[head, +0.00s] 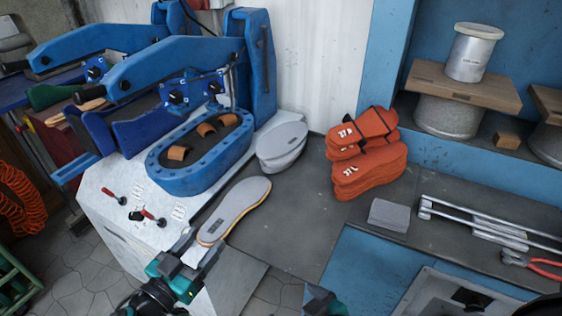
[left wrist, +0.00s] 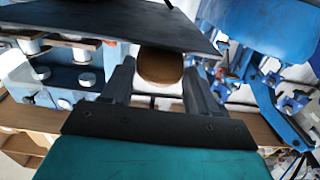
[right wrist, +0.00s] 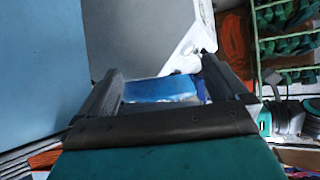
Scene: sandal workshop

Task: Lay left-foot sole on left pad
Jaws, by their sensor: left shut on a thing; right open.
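A grey sole with a tan edge (head: 236,208) is held by one end in my left gripper (head: 200,248). It is above the bench, near the front edge of the white press table. In the left wrist view its rounded tan end (left wrist: 160,66) shows between the two fingers. The near press has a blue oval frame (head: 158,172) with brown strap pieces (head: 205,130) inside; I cannot tell for sure which surface is the left pad. My right gripper (right wrist: 162,66) is open and empty; in the head view only a bit of that arm shows at the bottom edge.
A stack of grey soles (head: 282,140) sits right of the press. Orange sandal uppers (head: 368,165), a grey block (head: 388,215), metal rods (head: 470,222) and red pliers (head: 540,265) lie on the bench. The bench's middle is clear.

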